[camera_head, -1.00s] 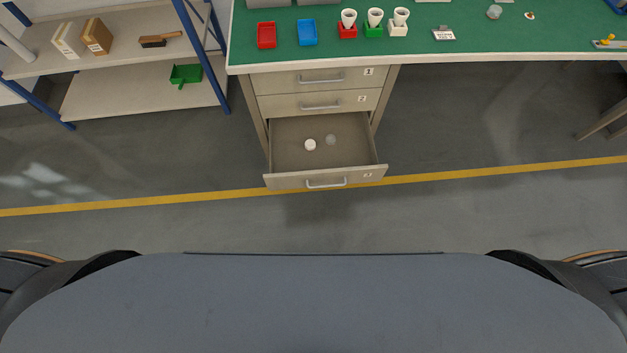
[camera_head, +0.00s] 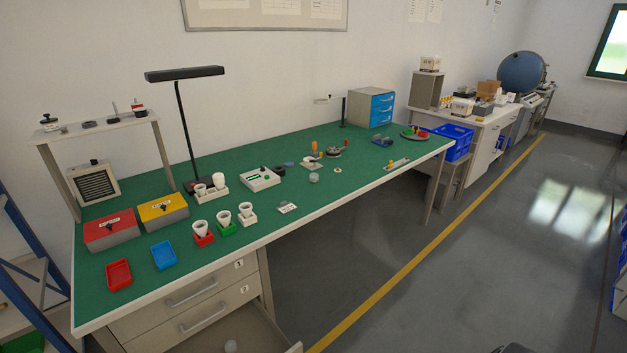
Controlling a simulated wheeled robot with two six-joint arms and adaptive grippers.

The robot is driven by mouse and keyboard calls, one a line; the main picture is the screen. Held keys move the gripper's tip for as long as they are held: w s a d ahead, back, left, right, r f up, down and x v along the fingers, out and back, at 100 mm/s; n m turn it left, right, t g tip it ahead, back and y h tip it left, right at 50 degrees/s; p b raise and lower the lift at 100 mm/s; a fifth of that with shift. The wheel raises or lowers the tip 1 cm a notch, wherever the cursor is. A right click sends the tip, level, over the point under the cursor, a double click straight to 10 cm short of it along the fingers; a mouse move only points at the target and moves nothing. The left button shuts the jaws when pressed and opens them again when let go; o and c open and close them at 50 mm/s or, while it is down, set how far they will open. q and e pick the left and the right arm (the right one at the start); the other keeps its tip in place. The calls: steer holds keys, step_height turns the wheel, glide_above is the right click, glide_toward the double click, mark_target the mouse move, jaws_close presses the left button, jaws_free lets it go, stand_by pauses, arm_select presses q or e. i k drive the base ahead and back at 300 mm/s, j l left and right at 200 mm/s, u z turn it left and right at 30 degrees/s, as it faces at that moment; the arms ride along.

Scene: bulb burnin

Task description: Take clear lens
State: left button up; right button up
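No piece in view is plainly marked as the clear lens. A pale round piece (camera_head: 231,346) lies in the open bottom drawer (camera_head: 250,331), cut by the lower picture edge; I cannot tell whether it is clear or white. A small greyish, glassy-looking round piece (camera_head: 314,177) sits on the green bench top (camera_head: 345,205) near its front edge.
The bench holds a red tray (camera_head: 118,274), a blue tray (camera_head: 164,255), several white cups in coloured holders, a black lamp (camera_head: 186,130) and a blue-fronted drawer cabinet (camera_head: 371,107).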

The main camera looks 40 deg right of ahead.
mark_target(314, 178)
steer(key=i+l, duration=0.15)
steer(key=l, duration=0.25)
steer(key=i+l, duration=0.2)
steer(key=l, duration=0.2)
steer(key=i+l, duration=0.15)
steer(key=l, duration=0.2)
steer(key=i+l, duration=0.2)
steer(key=l, duration=0.2)
steer(key=u, duration=0.05)
